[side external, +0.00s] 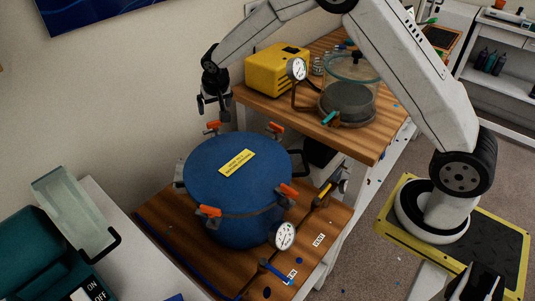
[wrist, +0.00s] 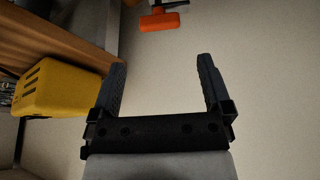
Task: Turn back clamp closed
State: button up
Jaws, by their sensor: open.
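A blue round pressure pot (side external: 236,190) with a yellow label on its lid stands on a wooden table. Several orange-handled clamps sit around its rim. The back clamp (side external: 213,127) is at the far side of the lid, below my gripper; an orange-handled clamp (wrist: 164,20) also shows at the top of the wrist view, beyond my fingertips. My gripper (side external: 215,116) hangs above and behind the pot, pointing down. In the wrist view its two fingers (wrist: 163,72) are apart with nothing between them. Whether the fingers touch the clamp is not clear from the side.
Another clamp (side external: 275,131) is at the back right, with two more (side external: 210,211) (side external: 288,191) at the front. A yellow box (side external: 272,72) and a glass chamber (side external: 347,92) stand on the higher bench. A gauge (side external: 284,236) and blue-handled valve (side external: 274,270) are in front. The wall is close behind.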

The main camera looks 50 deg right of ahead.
aim_at(214, 121)
jog(key=shift+x, duration=3.85)
jog(key=c, duration=1.1)
